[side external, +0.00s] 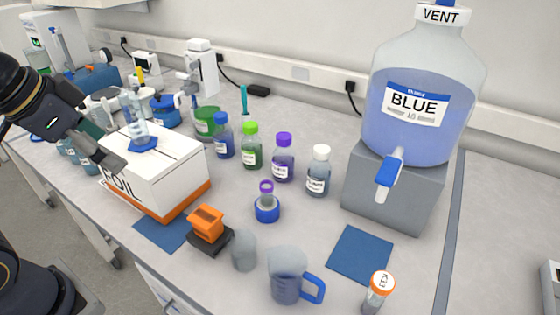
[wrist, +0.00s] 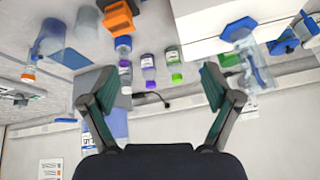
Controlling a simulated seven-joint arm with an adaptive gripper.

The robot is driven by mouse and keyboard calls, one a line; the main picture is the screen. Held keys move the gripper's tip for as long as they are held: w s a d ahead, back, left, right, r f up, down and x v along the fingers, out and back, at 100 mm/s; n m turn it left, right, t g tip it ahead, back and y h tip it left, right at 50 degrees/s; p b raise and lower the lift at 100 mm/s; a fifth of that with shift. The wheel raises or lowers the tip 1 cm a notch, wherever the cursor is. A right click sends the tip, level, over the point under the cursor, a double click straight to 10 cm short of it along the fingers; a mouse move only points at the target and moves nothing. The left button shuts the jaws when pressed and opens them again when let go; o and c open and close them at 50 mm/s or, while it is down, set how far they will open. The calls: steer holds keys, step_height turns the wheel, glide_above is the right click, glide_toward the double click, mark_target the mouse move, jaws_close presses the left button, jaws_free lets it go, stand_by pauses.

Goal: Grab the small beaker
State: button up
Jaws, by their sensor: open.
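A small clear beaker (side external: 243,250) stands on the bench near the front edge, between an orange block on a dark base (side external: 207,224) and a larger clear jug with a blue handle (side external: 287,275). In the wrist view the small beaker (wrist: 88,22) appears at the upper left, beside the orange block (wrist: 118,17). My gripper (side external: 112,148) is at the left, by the near left side of the white FOIL box, well away from the small beaker. In the wrist view my gripper (wrist: 157,82) has its fingers wide apart with nothing between them.
The white FOIL box (side external: 165,170) with a blue-based cylinder (side external: 141,130) on top lies between my gripper and the beaker. Several capped bottles stand behind, with a large BLUE carboy (side external: 415,100) at right. A blue mat (side external: 361,254) is bare.

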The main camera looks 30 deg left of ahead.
steer(key=w+d+m+g, duration=0.2)
steer(key=w+d+m, duration=0.4)
steer(key=d+m, duration=0.1)
steer(key=m+g+h, duration=0.1)
steer(key=m+g, duration=0.2)
steer(key=m, duration=0.1)
glide_above(235, 234)
steer(key=s, duration=0.2)
step_height(235, 234, down, 7)
steer(key=f, duration=0.3)
steer(key=d+f, duration=0.1)
steer(key=f, duration=0.7)
steer(key=shift+w+d+f, duration=0.1)
steer(key=shift+w+d, duration=0.1)
steer(key=shift+d, duration=0.1)
steer(key=f, duration=0.3)
steer(key=d+f, duration=0.1)
steer(key=f, duration=0.1)
steer(key=shift+w+f, duration=0.25)
steer(key=shift+w, duration=0.1)
steer(key=c, duration=1)
